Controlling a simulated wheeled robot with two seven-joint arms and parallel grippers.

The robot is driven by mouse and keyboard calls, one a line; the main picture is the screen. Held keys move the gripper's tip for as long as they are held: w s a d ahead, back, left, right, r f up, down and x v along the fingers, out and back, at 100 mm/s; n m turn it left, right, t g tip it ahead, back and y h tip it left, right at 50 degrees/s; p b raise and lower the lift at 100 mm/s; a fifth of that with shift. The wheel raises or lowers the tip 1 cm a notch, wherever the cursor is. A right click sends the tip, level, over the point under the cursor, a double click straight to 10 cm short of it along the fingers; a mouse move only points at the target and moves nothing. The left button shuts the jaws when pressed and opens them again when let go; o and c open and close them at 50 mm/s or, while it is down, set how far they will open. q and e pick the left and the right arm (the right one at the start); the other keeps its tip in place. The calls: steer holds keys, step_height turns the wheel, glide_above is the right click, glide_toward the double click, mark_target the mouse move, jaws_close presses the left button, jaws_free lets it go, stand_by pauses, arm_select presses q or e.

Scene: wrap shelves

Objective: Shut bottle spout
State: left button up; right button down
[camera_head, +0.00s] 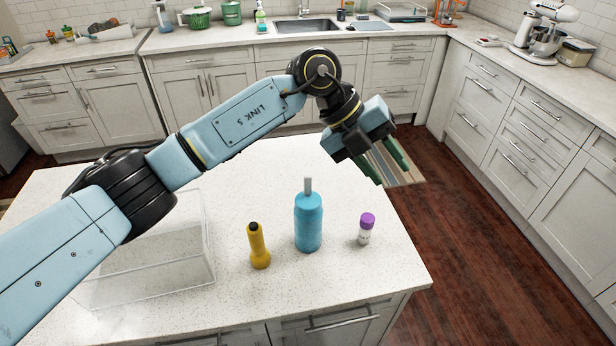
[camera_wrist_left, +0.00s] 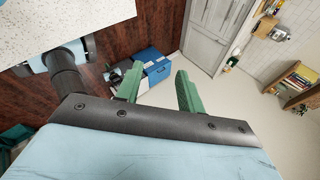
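A blue bottle (camera_head: 308,224) stands upright on the white speckled island counter (camera_head: 270,170). Its light grey spout (camera_head: 308,186) points straight up from the top. My left gripper (camera_head: 394,175) reaches over from the left, above and to the right of the bottle, past the counter's right edge. Its green fingers are apart with nothing between them. They also show apart in the left wrist view (camera_wrist_left: 158,82), where the bottle does not appear. My right gripper is in neither view.
A yellow flashlight-like object (camera_head: 258,246) stands left of the bottle, and a small purple-capped bottle (camera_head: 366,228) stands right of it. A clear open box (camera_head: 210,240) sits at the counter's left. The counter behind the bottle is clear.

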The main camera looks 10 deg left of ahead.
arm_select(q)
steer(key=w+a+r+n+t+y, duration=0.1)
steer(key=w+a+y, duration=0.35)
steer(key=a, duration=0.35)
steer(key=r+n+y, duration=0.2)
steer(key=y, duration=0.2)
glide_above(308, 176)
steer(key=shift+t, duration=0.3)
step_height(308, 176, down, 13)
steer(key=p, duration=0.2)
steer(key=shift+s+r+p, duration=0.1)
steer(key=shift+p, duration=0.25)
jaws_close()
